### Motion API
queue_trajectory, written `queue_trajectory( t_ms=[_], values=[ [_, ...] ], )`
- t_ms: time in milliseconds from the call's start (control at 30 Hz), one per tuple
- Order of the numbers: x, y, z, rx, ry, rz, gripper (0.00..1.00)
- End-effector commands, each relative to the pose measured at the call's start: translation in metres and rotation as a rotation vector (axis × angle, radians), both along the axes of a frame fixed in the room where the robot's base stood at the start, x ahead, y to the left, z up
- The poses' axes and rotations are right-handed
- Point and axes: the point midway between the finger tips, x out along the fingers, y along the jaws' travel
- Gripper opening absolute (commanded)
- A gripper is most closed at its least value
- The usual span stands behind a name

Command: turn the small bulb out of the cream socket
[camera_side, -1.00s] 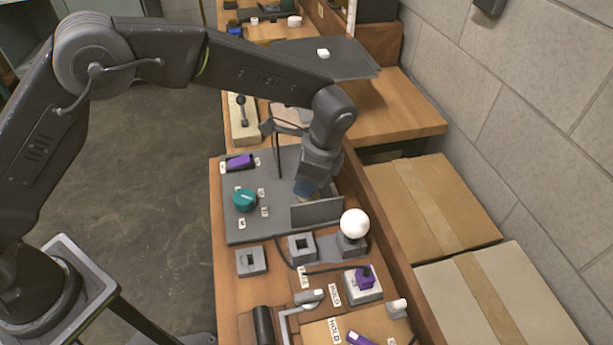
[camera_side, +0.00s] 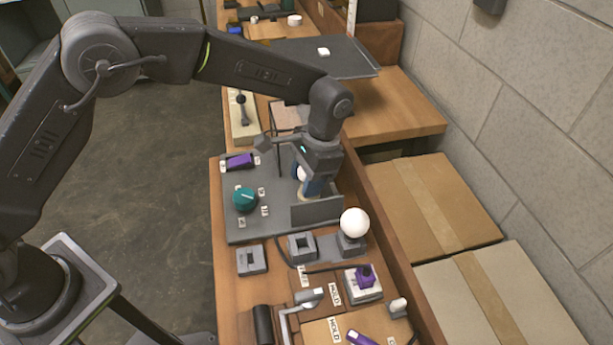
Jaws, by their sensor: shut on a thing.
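My gripper (camera_side: 308,184) points down over the grey board, just behind a small upright grey plate. Its blue fingers are shut on the small bulb (camera_side: 301,173), whose white side shows at the left of the fingers. A bit of the cream socket (camera_side: 305,198) shows low beneath the fingers, partly hidden by them and the plate. I cannot tell whether the bulb's base is still in the socket.
The upright grey plate (camera_side: 316,213) stands close in front of my gripper. A large white bulb (camera_side: 355,222) stands nearby on a grey holder. A teal knob (camera_side: 245,199) and a purple switch (camera_side: 240,161) are on the grey board (camera_side: 240,229). A wooden rail runs along the right.

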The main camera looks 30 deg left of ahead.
Motion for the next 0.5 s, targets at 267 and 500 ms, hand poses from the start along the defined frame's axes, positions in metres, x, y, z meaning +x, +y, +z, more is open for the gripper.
queue_trajectory(
  t_ms=[267, 500],
  values=[
    [-0.0006, -0.0009, 0.0008, -0.001, 0.001, 0.22, 0.24],
    [-0.0013, -0.0027, 0.0012, -0.001, 0.002, 0.556, 0.24]
  ],
)
